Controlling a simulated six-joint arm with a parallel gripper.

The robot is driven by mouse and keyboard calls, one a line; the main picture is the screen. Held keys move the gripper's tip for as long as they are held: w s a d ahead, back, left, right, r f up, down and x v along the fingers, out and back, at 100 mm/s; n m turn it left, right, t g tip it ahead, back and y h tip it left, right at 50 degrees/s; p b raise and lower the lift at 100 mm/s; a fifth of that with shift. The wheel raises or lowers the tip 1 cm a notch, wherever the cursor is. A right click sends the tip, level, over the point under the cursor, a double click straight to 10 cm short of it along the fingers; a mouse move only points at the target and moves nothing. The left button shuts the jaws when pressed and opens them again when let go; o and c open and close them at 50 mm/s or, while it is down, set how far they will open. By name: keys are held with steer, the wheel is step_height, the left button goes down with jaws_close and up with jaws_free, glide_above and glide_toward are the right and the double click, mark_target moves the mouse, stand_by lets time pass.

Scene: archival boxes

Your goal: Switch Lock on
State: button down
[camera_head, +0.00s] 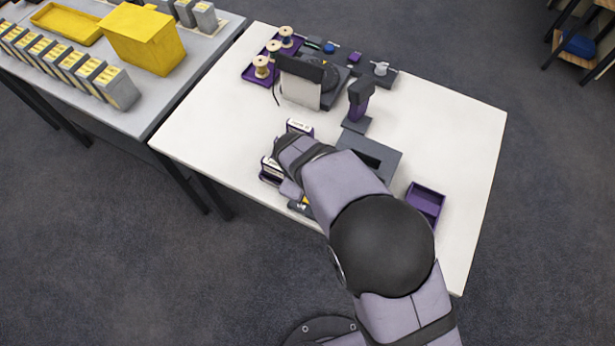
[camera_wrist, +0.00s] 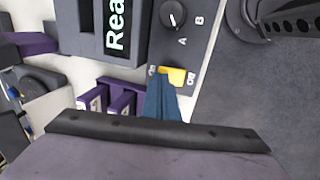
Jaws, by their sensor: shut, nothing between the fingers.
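In the wrist view a dark grey control panel (camera_wrist: 187,52) carries a yellow switch (camera_wrist: 174,75) with small white markings at both ends. The markings are too small to read surely, so I cannot tell the switch's position or confirm that it is the Lock. My gripper (camera_wrist: 160,75) shows as blue fingers, shut and empty, with the tips beside the left end of the yellow switch. I cannot tell whether they touch it. In the head view my arm hides the gripper and most of the panel; a small yellow patch (camera_head: 305,202) shows beside the arm.
A black knob (camera_wrist: 173,15) marked A and B and a display reading "Rea" (camera_wrist: 117,25) are near the switch. A purple rack (camera_wrist: 119,97) stands left of the fingers. On the white table (camera_head: 450,130) are a purple tray (camera_head: 425,203) and a dark slotted box (camera_head: 385,160).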

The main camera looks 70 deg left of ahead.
steer(key=shift+f+b, duration=0.55)
steer(key=shift+f, duration=0.25)
stand_by(0.9)
steer(key=shift+r+p, duration=2.25)
steer(key=shift+r, duration=0.8)
